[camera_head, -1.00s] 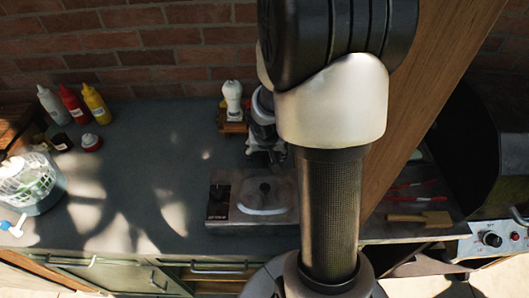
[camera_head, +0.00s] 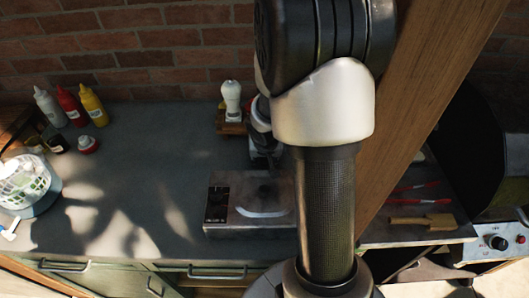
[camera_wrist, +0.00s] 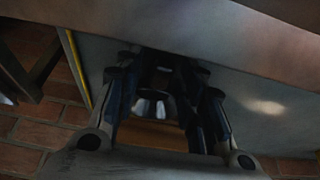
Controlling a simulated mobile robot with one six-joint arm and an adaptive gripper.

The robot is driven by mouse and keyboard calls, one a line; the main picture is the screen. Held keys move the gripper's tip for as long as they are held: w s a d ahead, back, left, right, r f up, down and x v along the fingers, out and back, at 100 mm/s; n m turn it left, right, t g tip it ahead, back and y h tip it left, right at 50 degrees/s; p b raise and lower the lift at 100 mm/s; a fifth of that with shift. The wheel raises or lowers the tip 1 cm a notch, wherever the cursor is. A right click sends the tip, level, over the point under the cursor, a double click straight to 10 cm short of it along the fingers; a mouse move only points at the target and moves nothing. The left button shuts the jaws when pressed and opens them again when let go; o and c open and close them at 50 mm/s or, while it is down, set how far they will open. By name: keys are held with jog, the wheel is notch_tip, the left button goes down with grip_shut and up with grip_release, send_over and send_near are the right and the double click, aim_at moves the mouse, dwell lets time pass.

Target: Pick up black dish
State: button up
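A small dark round dish (camera_head: 58,144) stands at the left of the counter, in front of the sauce bottles; it is too small to be sure it is the black dish. My gripper (camera_head: 264,158) points down above the counter at the middle, behind the hot plate and well right of that dish. My arm hides part of it. In the wrist view my gripper (camera_wrist: 160,80) shows two dark fingers with a gap between them. They appear open, with nothing held. A blurred silvery thing (camera_wrist: 152,104) shows between them, and I cannot tell what it is.
A hot plate (camera_head: 228,212) sits at the counter's front edge. A white shaker (camera_head: 232,97) stands on a wooden stand behind. Sauce bottles (camera_head: 94,106) and a white basket (camera_head: 24,186) are at the left. A wooden post (camera_head: 430,110) rises at the right. The left-middle counter is clear.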

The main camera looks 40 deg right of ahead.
grip_shut()
jog(key=shift+r, duration=0.15)
dwell(0.4)
